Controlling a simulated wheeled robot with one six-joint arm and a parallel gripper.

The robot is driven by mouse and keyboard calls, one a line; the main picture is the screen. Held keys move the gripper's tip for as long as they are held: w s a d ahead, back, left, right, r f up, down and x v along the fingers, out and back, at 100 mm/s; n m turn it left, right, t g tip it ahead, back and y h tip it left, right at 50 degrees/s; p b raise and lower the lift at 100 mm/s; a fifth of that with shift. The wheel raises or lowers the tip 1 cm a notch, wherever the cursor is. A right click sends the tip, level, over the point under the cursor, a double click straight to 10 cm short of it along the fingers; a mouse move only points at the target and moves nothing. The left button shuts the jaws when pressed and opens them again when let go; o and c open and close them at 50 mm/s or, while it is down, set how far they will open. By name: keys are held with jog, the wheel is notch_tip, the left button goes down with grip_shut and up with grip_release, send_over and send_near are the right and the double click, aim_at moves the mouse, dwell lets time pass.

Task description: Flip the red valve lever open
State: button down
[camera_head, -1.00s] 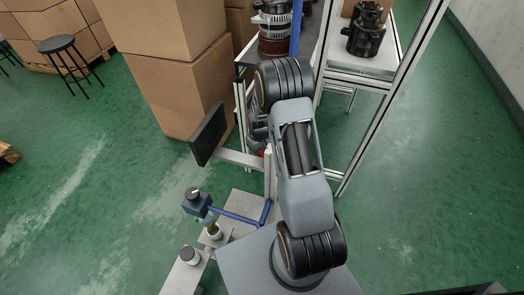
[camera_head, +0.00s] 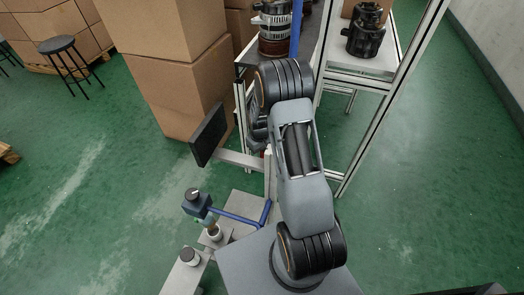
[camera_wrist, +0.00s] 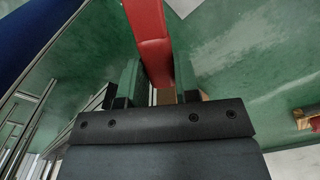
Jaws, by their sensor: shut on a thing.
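The red valve lever (camera_wrist: 150,45) shows in the wrist view as a flat red bar. It runs down from the top edge and in between the two fingers of my gripper (camera_wrist: 157,85). My gripper is shut on the lever, with one dark green finger on each side. The lever's pivot and the valve body are out of the wrist view, so I cannot tell the lever's angle on the valve. In the head view my own arm hides the lever and most of my gripper.
A blue post (camera_wrist: 40,35) crosses the upper left of the wrist view. In the head view, tall cardboard boxes (camera_head: 180,85) stand left of my arm. An aluminium frame (camera_head: 385,100) stands at right, with a dark machine part (camera_head: 366,30) on its shelf. Green floor is clear at far right.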

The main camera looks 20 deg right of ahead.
jog(key=d+m, duration=0.3)
jog(key=shift+d, duration=0.1)
jog(key=c, duration=0.8)
grip_release()
jog(key=shift+c, duration=0.2)
jog(key=shift+r, duration=0.1)
notch_tip(320, 180, up, 14)
jog(key=p, duration=0.3)
jog(key=shift+s, duration=0.1)
